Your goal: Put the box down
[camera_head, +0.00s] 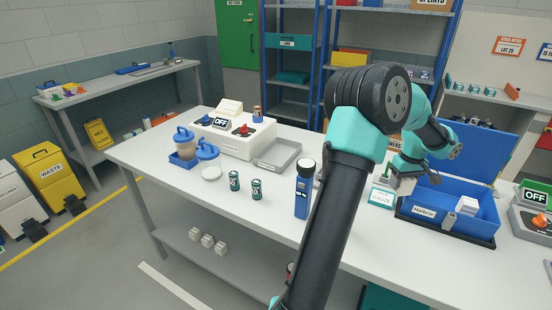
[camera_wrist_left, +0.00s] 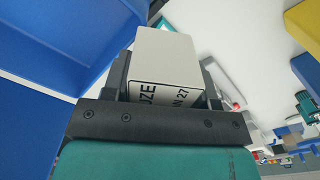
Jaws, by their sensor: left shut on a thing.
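A white box (camera_wrist_left: 167,65) with black lettering, partly readable as "UZE" and "AN 27", sits between the fingers of my left gripper (camera_wrist_left: 165,95) in the left wrist view. The gripper is shut on it. In the head view my left gripper (camera_head: 412,178) is above the table, by the left side of the blue mailbox bin (camera_head: 428,211). The held box cannot be made out clearly there. Another small white box (camera_head: 467,206) lies inside the bin. My right gripper is not in view.
A teal-edged card (camera_head: 381,197) stands left of the bin. A control box with an OFF sign (camera_head: 534,196) is at the right.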

